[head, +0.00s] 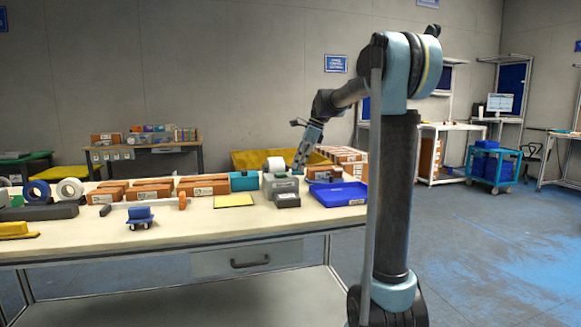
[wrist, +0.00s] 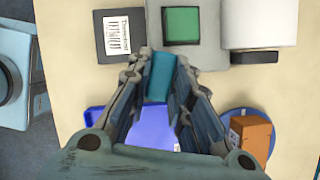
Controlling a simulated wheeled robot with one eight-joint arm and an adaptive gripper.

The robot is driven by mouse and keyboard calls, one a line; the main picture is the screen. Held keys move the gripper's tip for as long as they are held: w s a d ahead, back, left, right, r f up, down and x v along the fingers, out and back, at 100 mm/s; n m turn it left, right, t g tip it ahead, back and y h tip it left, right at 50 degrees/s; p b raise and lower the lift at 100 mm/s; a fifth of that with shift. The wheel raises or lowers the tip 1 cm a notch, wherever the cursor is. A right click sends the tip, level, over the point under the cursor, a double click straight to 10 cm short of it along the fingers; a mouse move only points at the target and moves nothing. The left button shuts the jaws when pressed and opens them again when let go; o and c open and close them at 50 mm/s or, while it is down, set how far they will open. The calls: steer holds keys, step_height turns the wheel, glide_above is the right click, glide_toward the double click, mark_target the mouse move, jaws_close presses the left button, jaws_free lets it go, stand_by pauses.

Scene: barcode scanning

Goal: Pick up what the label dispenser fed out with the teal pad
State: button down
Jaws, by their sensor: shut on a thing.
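My gripper (wrist: 158,72) is shut on the teal pad (wrist: 160,72), which sits between the two fingertips in the wrist view. The grey label dispenser (wrist: 215,57) is just beyond the fingertips, with a green square on top and a white roll (wrist: 258,22) at its right. A white label with a barcode (wrist: 117,36) lies on the dark grey part at the dispenser's left. The pad is apart from this label in the picture, to its lower right. In the head view, my gripper (head: 302,158) is over the dispenser (head: 282,184); the pad cannot be made out there.
A blue tray (head: 338,193) is right of the dispenser. A brown box (wrist: 250,134) stands on a round blue thing (wrist: 262,125). Orange boxes (head: 203,187), a teal box (head: 243,181) and a yellow pad (head: 234,201) lie to the left.

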steer(key=shift+w+d, duration=0.1)
steer(key=shift+d, duration=0.05)
steer(key=s+a+n+g, duration=0.1)
steer(key=s+a+n, duration=0.25)
steer(key=s, duration=0.35)
steer(key=shift+d+f+x, duration=0.1)
steer(key=shift+d+x, duration=0.1)
steer(key=shift+x, duration=0.7)
steer(key=shift+d+f+x, duration=0.1)
steer(key=shift+d+x, duration=0.1)
steer(key=shift+x, duration=0.65)
steer(key=shift+d+f+x, duration=0.1)
steer(key=shift+d+x, duration=0.1)
steer(key=shift+x, duration=0.7)
steer(key=shift+f, duration=0.55)
stand_by(0.4)
steer(key=shift+w+r, duration=0.1)
step_height(320, 180, up, 7)
stand_by(1.0)
stand_by(0.4)
